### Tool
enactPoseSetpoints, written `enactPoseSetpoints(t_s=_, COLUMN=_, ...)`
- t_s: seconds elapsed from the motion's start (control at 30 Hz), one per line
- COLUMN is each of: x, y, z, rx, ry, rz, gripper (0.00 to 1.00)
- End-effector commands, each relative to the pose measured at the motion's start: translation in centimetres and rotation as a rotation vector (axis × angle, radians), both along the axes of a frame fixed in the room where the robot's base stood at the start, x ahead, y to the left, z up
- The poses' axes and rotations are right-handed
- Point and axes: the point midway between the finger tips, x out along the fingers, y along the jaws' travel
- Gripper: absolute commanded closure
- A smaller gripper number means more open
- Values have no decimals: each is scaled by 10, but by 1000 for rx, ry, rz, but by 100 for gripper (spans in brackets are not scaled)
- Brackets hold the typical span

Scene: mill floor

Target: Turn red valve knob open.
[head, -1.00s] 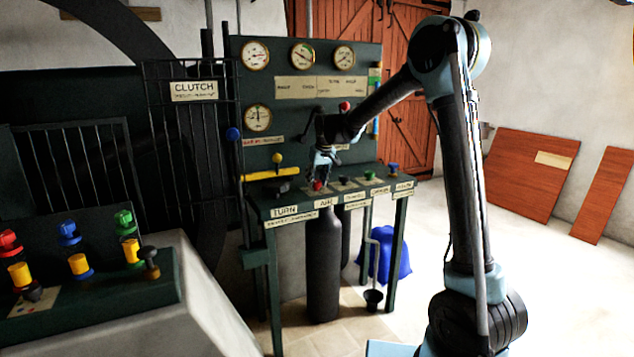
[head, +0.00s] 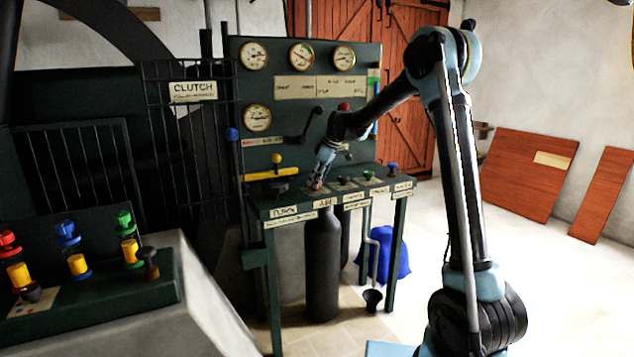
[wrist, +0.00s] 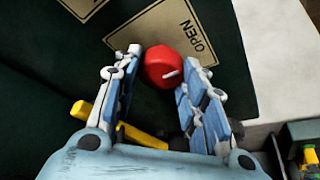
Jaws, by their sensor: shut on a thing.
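The red valve knob (wrist: 163,66) is a faceted red cap with a pale pointer mark, on the green bench top. It sits between the fingertips of my gripper (wrist: 165,58), which is shut on it. An OPEN label (wrist: 188,24) lies beside the knob in the wrist view; the pointer is angled toward the right finger. In the head view my gripper (head: 317,184) reaches down and leftward to the bench (head: 262,207) above the AIR tag (head: 323,203). There the knob is mostly hidden by the fingers.
Black, green and blue knobs line the bench right of my gripper, the blue knob (head: 393,168) farthest. A yellow lever (head: 262,175) lies to the left. Gauges and a black lever (head: 311,125) are on the panel behind. Another console (head: 100,290) stands at front left.

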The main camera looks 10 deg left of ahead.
Motion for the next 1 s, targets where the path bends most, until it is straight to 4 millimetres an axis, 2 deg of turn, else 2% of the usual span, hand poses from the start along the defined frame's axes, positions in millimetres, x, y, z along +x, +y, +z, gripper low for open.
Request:
enactPoseSetpoints(t_s=0.63, x=2, y=-2, z=-1, rx=-3, ry=-2, rz=45, gripper=85)
enactPoseSetpoints(t_s=0.67, x=2, y=-2, z=-1, rx=-3, ry=-3, rz=44, gripper=55)
enactPoseSetpoints(t_s=0.7, x=2, y=-2, z=-1, rx=-3, ry=-2, rz=45, gripper=46)
enactPoseSetpoints(t_s=0.73, x=2, y=-2, z=0, rx=-2, ry=-2, rz=45, gripper=42)
enactPoseSetpoints(t_s=1.0, x=1, y=-1, z=0, rx=-1, ry=-1, rz=45, gripper=42)
